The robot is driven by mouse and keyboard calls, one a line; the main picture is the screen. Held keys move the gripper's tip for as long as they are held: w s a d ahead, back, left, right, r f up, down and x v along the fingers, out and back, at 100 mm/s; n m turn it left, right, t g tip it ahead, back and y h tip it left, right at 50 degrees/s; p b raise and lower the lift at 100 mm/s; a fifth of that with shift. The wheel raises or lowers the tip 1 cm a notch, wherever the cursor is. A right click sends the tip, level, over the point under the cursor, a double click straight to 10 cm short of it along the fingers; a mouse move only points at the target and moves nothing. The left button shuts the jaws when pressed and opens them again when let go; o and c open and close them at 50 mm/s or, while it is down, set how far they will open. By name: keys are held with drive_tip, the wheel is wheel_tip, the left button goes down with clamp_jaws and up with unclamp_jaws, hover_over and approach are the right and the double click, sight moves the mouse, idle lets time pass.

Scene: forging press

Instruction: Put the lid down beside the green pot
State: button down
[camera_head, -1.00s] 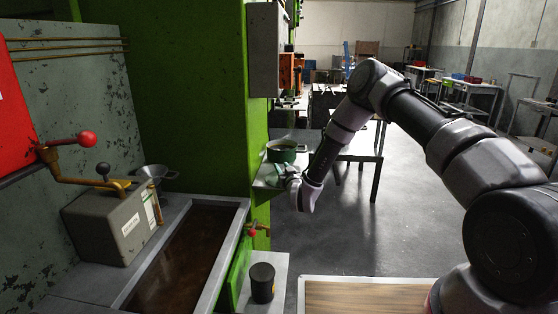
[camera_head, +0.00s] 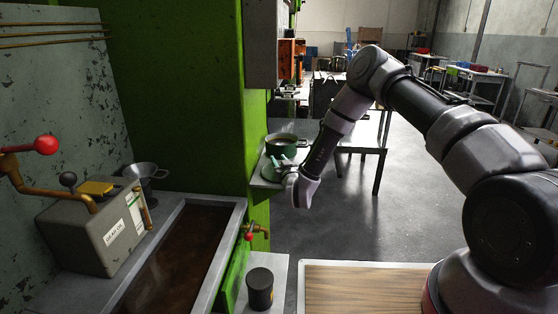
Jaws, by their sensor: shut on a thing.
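The green pot (camera_head: 283,146) stands upright on a small pale shelf (camera_head: 259,182) beside the green press column, its top open. My gripper (camera_head: 279,163) is just in front of the pot, low over the shelf, and is shut on the lid (camera_head: 270,173). The lid shows as a small green disc edge under and left of the fingers. It is partly hidden by the gripper, and I cannot tell whether it touches the shelf.
A dark canister (camera_head: 260,289) stands on a lower ledge near a brass tap with a red knob (camera_head: 250,236). A trough (camera_head: 185,262) and a grey box (camera_head: 95,232) are at the left. A wooden-topped surface (camera_head: 362,288) is in front. Open floor lies to the right.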

drive_tip(key=c, duration=0.5)
unclamp_jaws()
drive_tip(key=shift+f, duration=0.1)
drive_tip(key=shift+c, duration=0.2)
